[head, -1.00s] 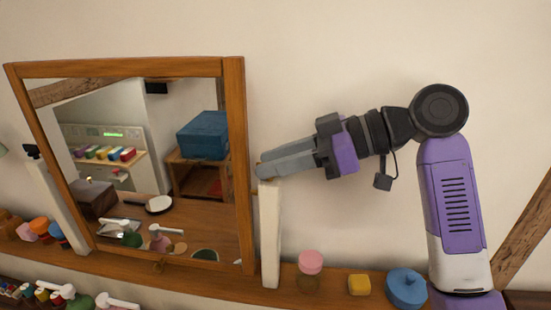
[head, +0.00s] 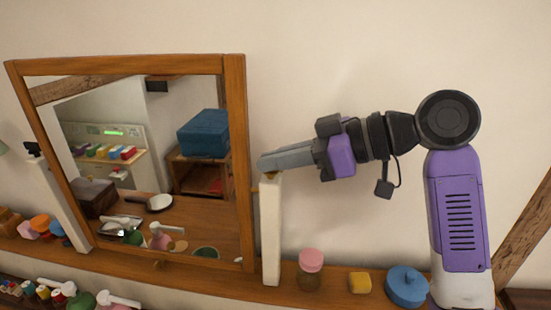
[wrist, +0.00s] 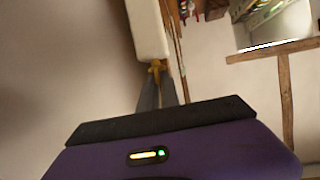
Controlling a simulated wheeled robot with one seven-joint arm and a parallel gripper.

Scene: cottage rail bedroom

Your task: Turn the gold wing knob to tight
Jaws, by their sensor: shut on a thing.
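The gold wing knob (wrist: 157,70) shows in the wrist view at the end of a white post (wrist: 147,28). My gripper (wrist: 158,84) is shut on the knob, with its grey fingers on either side of it. In the head view my gripper (head: 266,163) reaches from the right to the top of the white post (head: 271,230), right of the wood-framed mirror (head: 236,150). The fingers hide most of the knob there. I cannot read how tight the knob is.
On the wooden shelf (head: 330,272) below my arm stand a pink-lidded jar (head: 311,262), a yellow block (head: 360,283) and a blue round lidded thing (head: 407,288). Another white post (head: 58,205) with a black knob (head: 34,149) stands at the mirror's left. The wall above is clear.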

